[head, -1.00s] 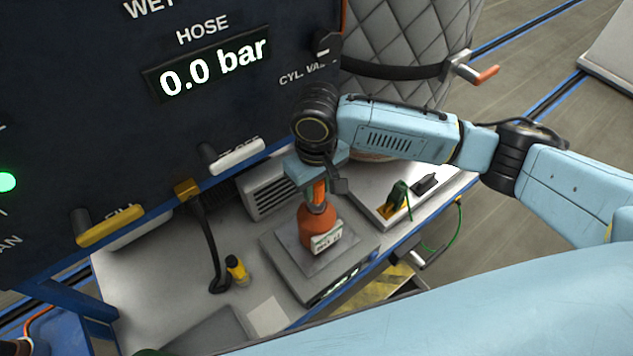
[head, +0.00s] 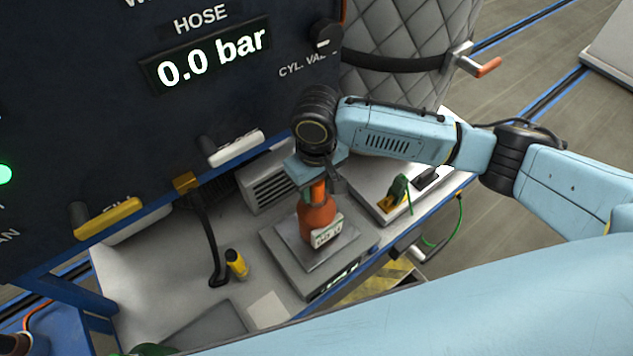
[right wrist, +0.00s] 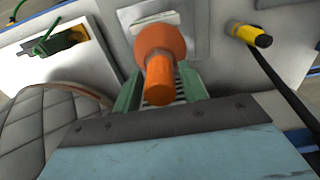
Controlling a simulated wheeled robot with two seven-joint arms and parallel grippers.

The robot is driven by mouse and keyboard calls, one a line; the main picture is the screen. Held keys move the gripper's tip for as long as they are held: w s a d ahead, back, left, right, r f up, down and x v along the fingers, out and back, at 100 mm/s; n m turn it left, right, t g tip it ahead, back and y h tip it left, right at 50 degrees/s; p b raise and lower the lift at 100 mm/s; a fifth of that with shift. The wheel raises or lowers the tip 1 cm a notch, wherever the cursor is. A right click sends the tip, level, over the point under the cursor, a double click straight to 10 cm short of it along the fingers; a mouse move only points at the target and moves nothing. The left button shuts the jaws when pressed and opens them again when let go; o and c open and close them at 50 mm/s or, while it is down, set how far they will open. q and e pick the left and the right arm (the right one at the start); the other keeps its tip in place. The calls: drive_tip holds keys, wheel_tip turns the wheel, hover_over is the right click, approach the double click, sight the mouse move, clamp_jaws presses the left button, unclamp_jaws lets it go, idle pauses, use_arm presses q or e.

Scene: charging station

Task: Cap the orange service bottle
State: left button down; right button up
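The orange service bottle (head: 316,217) stands upright on the scale's metal plate, with a pale label on its front. A brighter orange cap or neck piece (head: 318,188) shows at its top. In the right wrist view the orange cylinder (right wrist: 159,82) points up toward my palm, in line with the bottle's round body (right wrist: 160,40). My right gripper (right wrist: 160,80) is over the bottle top; its green fingers stand either side of the cylinder with gaps visible. Whether the cylinder is a seated cap cannot be told.
The scale (head: 330,282) sits on a grey workbench (head: 160,300). A white tray with a green-and-yellow tool (head: 396,192) is right. The dark gauge panel (head: 90,130) rises behind.

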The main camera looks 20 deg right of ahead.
drive_tip(key=shift+o, duration=0.8)
wheel_tip(320, 180, up, 13)
drive_tip(key=shift+r+b, duration=0.2)
drive_tip(key=shift+b, duration=0.1)
